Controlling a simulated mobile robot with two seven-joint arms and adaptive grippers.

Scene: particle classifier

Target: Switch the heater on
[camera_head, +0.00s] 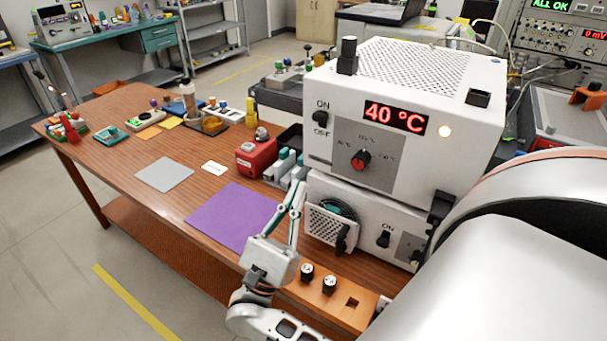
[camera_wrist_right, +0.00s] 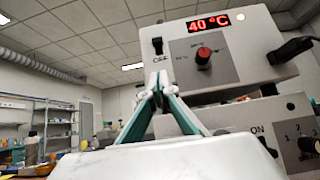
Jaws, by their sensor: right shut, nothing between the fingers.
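The heater, a white box (camera_head: 345,90) with a perforated top, has a red "40 °C" display (camera_head: 395,117) and a pale glowing lamp (camera_head: 445,131). Its black ON/OFF switch (camera_head: 320,118) is at the left of the front, also seen in the wrist view (camera_wrist_right: 157,46). I cannot tell its position. A red knob (camera_head: 361,160) is on the grey panel. My right gripper (camera_head: 299,186) is shut and empty, fingertips pointing up, below the switch. In the wrist view its fingertips (camera_wrist_right: 156,88) show below the switch and apart from it. My left gripper is not in view.
Under the heater is a white unit (camera_head: 370,215) with a fan grille and its own ON switch (camera_head: 384,239). A red device (camera_head: 256,157) stands to the left. A purple mat (camera_head: 225,215) lies on the wooden table. An orange block (camera_head: 345,312) with black knobs is in front.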

